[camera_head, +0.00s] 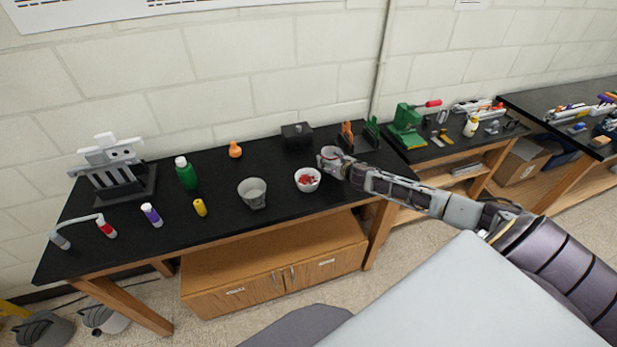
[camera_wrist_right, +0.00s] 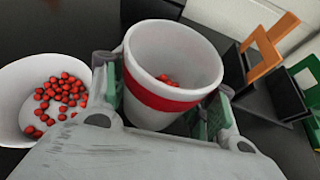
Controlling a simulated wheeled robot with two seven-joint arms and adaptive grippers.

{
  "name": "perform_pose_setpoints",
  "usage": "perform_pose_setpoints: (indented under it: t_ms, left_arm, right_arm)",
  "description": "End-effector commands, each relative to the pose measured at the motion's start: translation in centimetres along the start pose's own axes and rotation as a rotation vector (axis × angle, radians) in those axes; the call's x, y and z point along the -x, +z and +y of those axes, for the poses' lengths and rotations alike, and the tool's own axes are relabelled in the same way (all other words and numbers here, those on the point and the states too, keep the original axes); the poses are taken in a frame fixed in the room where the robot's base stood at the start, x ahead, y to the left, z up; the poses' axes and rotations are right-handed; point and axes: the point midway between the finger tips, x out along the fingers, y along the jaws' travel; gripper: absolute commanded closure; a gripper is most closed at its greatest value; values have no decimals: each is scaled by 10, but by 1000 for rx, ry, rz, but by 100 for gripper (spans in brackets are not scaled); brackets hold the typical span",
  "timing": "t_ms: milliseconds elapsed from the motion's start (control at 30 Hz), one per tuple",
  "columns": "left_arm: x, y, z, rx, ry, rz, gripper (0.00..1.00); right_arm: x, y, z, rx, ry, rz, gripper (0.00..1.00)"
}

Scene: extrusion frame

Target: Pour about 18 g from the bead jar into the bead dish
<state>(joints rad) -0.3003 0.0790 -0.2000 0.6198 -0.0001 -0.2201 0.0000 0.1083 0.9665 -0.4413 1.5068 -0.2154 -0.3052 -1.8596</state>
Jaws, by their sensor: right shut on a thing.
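The bead jar is a white cup with a red band (camera_wrist_right: 155,95), held between the fingers of my right gripper (camera_wrist_right: 165,100) in the right wrist view. A few red beads show inside it, and it looks close to upright. In the head view my right gripper (camera_head: 330,163) is beside the bead dish, with the jar (camera_head: 329,152) at its fingers. The bead dish is a white bowl (camera_head: 308,187) on the black bench, holding many red beads; it also shows at the left of the right wrist view (camera_wrist_right: 20,85). My left gripper is not in view.
Orange and green holders (camera_head: 347,135) and a dark box (camera_head: 297,135) are behind the gripper.

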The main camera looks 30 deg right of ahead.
Motion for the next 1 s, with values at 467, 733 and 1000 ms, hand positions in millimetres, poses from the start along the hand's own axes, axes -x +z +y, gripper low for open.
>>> perform_pose_setpoints:
  t_ms: [467,733,1000]
  left_arm:
    - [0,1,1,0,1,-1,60]
    - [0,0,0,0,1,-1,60]
    - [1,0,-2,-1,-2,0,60]
  right_arm:
    - [0,2,3,9,1,-3,69]
    - [5,10,9,82,-30,-20,69]
    - [13,24,17,205,-81,-50,69]
